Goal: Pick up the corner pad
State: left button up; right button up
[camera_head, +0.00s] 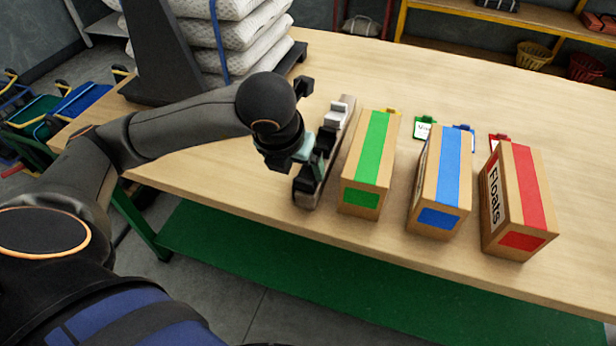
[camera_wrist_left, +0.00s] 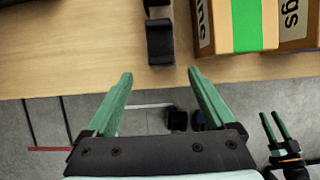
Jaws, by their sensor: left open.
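A black block-shaped piece, which looks like the corner pad (camera_head: 305,184), sits at the near end of a narrow brownish strip or holder by the table's front edge. It also shows in the left wrist view (camera_wrist_left: 160,42), ahead of the fingers. Another black piece (camera_head: 325,140) sits farther along the strip. My left gripper (camera_head: 308,158) is just left of the strip, partly hidden by its own wrist. In the wrist view its green fingers (camera_wrist_left: 158,75) are apart with nothing between them. My right gripper (camera_wrist_left: 271,114) shows small at the lower right there, its fingers apart.
Three cartons with green (camera_head: 369,165), blue (camera_head: 442,180) and red (camera_head: 517,205) stripes stand right of the strip. A stack of white sacks (camera_head: 235,30) is at the back left. The wooden table (camera_head: 440,85) has free room behind the cartons.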

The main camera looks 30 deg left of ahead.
aim_at(303, 180)
pick_arm(q)
jog(key=x, duration=0.7)
jog(key=shift+w+f, duration=0.1)
grip_shut()
dwell(0.6)
